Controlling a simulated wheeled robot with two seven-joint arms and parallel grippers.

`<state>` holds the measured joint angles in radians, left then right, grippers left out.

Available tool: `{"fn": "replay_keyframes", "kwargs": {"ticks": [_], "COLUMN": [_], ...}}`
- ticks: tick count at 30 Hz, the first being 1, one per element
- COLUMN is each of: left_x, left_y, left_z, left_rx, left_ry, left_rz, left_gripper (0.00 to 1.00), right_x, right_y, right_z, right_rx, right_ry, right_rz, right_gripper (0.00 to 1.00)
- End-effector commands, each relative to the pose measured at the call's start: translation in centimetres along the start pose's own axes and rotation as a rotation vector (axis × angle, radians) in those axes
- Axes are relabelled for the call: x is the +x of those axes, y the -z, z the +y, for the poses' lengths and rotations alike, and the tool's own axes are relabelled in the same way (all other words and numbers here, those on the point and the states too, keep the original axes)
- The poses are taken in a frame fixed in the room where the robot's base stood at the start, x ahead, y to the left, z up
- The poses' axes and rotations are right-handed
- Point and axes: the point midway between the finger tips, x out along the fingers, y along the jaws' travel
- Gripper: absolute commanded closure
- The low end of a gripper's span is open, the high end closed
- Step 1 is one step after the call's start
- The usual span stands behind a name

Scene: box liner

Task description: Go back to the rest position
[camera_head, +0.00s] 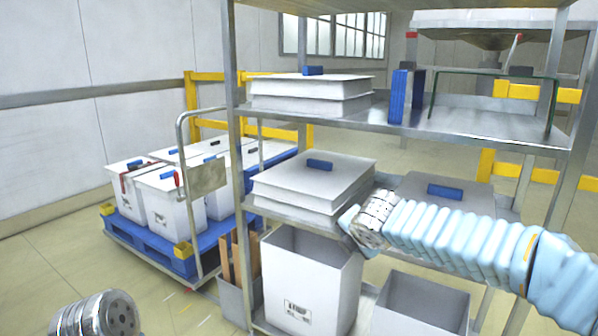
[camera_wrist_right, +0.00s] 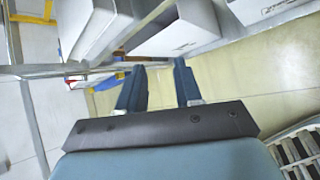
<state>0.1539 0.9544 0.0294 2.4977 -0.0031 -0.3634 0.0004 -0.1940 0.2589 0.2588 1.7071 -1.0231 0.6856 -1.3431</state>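My right arm, in a pale blue ribbed sleeve (camera_head: 450,232), reaches in from the right across the front of the metal shelf rack (camera_head: 236,150). Its wrist end is beside the grey lidded boxes on the middle shelf; the fingers cannot be made out in the head view. In the right wrist view my right gripper (camera_wrist_right: 158,75) shows two dark fingers apart with nothing between them. White boxes (camera_wrist_right: 178,28) and a metal rail lie beyond the fingertips. A metal joint of my left arm shows at the bottom left of the head view; the left gripper is out of view.
Stacked white lids with blue handles (camera_head: 310,88) are on the upper shelf. Open bins (camera_head: 312,283) stand below. A blue cart (camera_head: 150,238) with several white lidded boxes stands left, with yellow railings (camera_head: 190,105) behind.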

Motion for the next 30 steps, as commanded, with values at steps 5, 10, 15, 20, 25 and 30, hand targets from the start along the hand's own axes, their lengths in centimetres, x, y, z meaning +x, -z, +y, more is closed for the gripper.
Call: {"fn": "replay_keyframes", "kwargs": {"ticks": [5,10,15,20,25,30], "left_x": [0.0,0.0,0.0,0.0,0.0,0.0], "left_y": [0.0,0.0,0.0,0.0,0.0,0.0], "left_z": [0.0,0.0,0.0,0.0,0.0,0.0], "left_rx": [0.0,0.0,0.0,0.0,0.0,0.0], "left_ry": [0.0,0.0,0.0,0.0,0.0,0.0], "left_rz": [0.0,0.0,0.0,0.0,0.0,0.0], "left_gripper": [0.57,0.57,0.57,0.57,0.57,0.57], "right_x": [8.8,13.2,13.6,11.3,10.2,10.2], "right_y": [10.4,20.5,29.3,34.1,35.2,35.2], "right_z": [-8.8,-19.2,-30.6,-38.7,-41.3,-41.3], "right_rx": [0.417,0.981,1.658,2.14,2.291,2.291], "right_ry": [0.169,0.439,0.788,1.016,1.071,1.071], "right_rz": [0.274,0.426,0.344,0.077,-0.056,-0.056], "right_gripper": [0.66,0.66,0.66,0.66,0.66,0.66]}}
